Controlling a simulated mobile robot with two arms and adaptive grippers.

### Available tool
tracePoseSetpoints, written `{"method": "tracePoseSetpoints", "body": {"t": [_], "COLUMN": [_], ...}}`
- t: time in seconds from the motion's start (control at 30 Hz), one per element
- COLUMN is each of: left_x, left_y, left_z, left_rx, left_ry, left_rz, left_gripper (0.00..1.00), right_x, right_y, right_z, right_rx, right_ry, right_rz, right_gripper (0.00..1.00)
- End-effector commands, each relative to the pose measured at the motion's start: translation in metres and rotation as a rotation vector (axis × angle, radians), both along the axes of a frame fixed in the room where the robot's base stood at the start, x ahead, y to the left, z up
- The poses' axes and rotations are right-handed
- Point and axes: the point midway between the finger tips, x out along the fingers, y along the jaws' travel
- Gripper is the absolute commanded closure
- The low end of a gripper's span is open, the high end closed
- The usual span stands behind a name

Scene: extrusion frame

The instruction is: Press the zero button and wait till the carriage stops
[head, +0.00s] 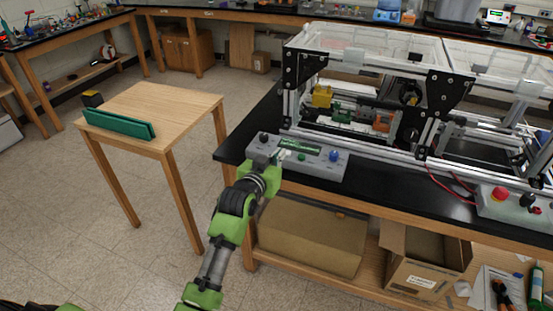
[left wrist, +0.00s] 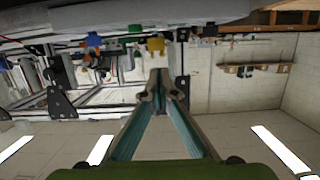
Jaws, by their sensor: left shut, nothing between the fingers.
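The grey control box (head: 325,169) sits at the front left of the black bench. It has a small display (head: 300,146), a dark knob (head: 263,137) and a blue round button (head: 333,156). I cannot read which control is the zero button. My left gripper (head: 282,156) is at the box's front left, just below the display, and hides part of the panel. Its fingers are shut and empty in the left wrist view (left wrist: 160,76). I cannot tell whether they touch the panel. The extrusion frame (head: 436,93) stands behind, with yellow (head: 322,96) and orange (head: 382,122) parts inside; which is the carriage is unclear.
A second box with a red button (head: 499,194) sits at the right of the bench. A small wooden table (head: 178,102) at left holds a green holder (head: 118,123). Cardboard boxes (head: 312,236) lie on the shelf below. The floor between tables is clear.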

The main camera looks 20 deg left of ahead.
Motion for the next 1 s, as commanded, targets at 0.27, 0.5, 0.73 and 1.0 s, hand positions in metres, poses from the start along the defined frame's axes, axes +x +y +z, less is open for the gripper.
{"method": "tracePoseSetpoints", "body": {"t": [0.27,0.5,0.73,1.0], "left_x": [-0.017,-0.018,-0.018,-0.034], "left_y": [0.001,0.001,0.001,-0.008], "left_z": [0.005,0.005,0.004,-0.099], "left_rx": [0.000,0.000,0.000,0.012], "left_ry": [-0.001,-0.001,0.000,0.157], "left_rz": [0.000,0.000,0.000,-0.016], "left_gripper": [1.00,1.00,1.00,1.00], "right_x": [0.000,0.000,-0.001,-0.001], "right_y": [0.000,0.002,0.003,0.003], "right_z": [-0.003,-0.003,-0.003,-0.004], "right_rx": [0.000,0.002,0.004,0.004], "right_ry": [0.000,0.000,0.001,0.001], "right_rz": [0.000,-0.001,-0.002,-0.002], "right_gripper": [0.61,0.61,0.61,0.61]}}
